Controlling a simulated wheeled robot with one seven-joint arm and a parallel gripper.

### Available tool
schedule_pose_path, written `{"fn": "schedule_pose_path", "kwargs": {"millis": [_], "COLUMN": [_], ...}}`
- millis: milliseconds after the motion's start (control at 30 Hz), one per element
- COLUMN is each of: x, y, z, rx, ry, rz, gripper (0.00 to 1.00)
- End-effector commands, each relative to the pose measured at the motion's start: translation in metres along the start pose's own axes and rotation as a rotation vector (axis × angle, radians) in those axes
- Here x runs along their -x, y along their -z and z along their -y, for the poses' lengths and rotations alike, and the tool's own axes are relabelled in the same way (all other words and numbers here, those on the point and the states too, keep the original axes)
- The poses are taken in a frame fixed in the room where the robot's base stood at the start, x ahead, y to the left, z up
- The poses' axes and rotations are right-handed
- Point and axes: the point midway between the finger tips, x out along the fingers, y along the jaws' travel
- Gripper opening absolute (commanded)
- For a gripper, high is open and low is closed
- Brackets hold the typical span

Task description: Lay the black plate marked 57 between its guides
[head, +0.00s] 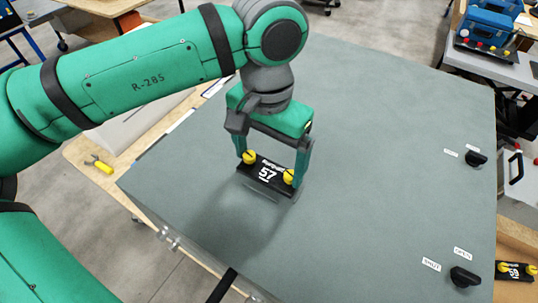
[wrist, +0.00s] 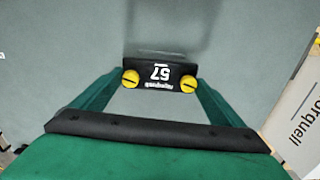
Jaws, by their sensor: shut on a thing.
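The black plate marked 57 (head: 268,173) has a yellow knob at each end and white lettering. My gripper (head: 270,168) is shut on it, with one green finger at each end. In the wrist view the plate (wrist: 161,74) sits level and centred between the fingertips (wrist: 160,82), its lettering upside down. The plate is over the grey-green top (head: 380,130) of the large unit, left of its middle. I cannot tell whether it touches that surface. A darker rectangular patch shows beyond the plate in the wrist view. I cannot make out the guides.
Two black latch knobs, upper (head: 476,158) and lower (head: 464,277), stand with small labels on the right of the top. A plate marked 59 (head: 516,271) lies at the lower right. A yellow-handled tool (head: 103,166) lies on the wooden bench at left. The top's middle is clear.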

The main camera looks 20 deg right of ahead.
Motion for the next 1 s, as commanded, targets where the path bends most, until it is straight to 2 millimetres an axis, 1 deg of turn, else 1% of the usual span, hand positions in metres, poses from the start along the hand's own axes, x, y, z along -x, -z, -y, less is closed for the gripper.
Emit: {"fn": "schedule_pose_path", "kwargs": {"millis": [1000], "x": [-0.017], "y": [0.001], "z": [-0.001], "rx": [-0.003], "ry": [-0.001], "rz": [0.0], "gripper": [0.55]}}
